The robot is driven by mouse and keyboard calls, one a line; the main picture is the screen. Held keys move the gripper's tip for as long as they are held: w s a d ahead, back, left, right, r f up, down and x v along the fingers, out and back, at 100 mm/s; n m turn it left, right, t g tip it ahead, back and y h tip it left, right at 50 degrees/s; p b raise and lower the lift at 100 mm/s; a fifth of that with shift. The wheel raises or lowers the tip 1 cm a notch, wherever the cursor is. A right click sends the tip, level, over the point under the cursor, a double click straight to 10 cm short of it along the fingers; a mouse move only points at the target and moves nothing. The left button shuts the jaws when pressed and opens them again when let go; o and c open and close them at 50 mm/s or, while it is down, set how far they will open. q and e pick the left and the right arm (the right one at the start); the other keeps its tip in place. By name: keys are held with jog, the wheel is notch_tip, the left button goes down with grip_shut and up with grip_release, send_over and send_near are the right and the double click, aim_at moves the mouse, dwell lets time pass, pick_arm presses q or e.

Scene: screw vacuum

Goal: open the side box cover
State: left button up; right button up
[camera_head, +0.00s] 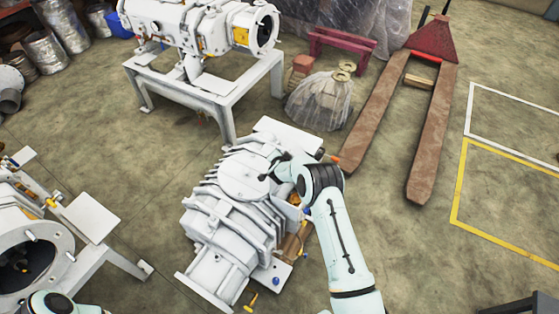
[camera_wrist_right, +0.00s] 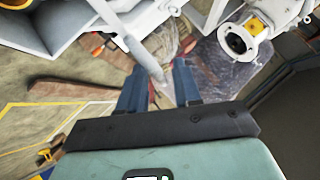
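A white ribbed screw vacuum pump (camera_head: 232,215) stands on the floor in the middle of the head view. It has a round plate (camera_head: 243,177) on top and a flat pale panel (camera_head: 290,134) at its far end. I cannot tell which part is the side box cover. My right arm reaches over the pump's right side and hides part of it; its gripper is hidden there. In the right wrist view my right gripper (camera_wrist_right: 160,88) has two blue fingers apart. A pale grey bar-like part (camera_wrist_right: 146,58) of the machine shows between or just beyond them; contact is unclear. My left gripper is out of view.
Another white machine (camera_head: 200,25) stands on a white frame table (camera_head: 208,88) at the back. A red pallet jack (camera_head: 432,130) and a plastic-wrapped bundle (camera_head: 320,100) lie behind right. A further machine (camera_head: 30,255) is at the left. The floor at right is open.

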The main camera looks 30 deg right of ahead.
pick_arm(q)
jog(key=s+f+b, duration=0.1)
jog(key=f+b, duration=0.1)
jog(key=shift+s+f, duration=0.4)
pick_arm(e)
jog(key=v, duration=1.3)
jog(key=shift+w, duration=0.2)
jog(key=shift+a, duration=0.1)
jog(key=s+a+f+n+g+y, duration=0.25)
jog(key=s+a+f, duration=0.25)
jog(key=s+f, duration=0.4)
jog(key=s+a+f+n+g+y, duration=0.2)
jog(key=s+a+f+n+y, duration=0.15)
jog(key=s+f, duration=0.5)
jog(key=s+a+f+n+g+y, duration=0.1)
jog(key=s+a, duration=0.4)
jog(key=s, duration=0.6)
jog(key=s+a+f+n+g+y, duration=0.1)
jog(key=s+a+n+g+y, duration=0.1)
jog(key=s, duration=0.9)
jog(key=a+n+g, duration=0.1)
jog(key=a+g, duration=0.1)
jog(key=a, duration=0.1)
jog(key=shift+s+a+f+n, duration=0.15)
jog(key=shift+s+a+n, duration=0.1)
jog(key=shift+a+n, duration=0.05)
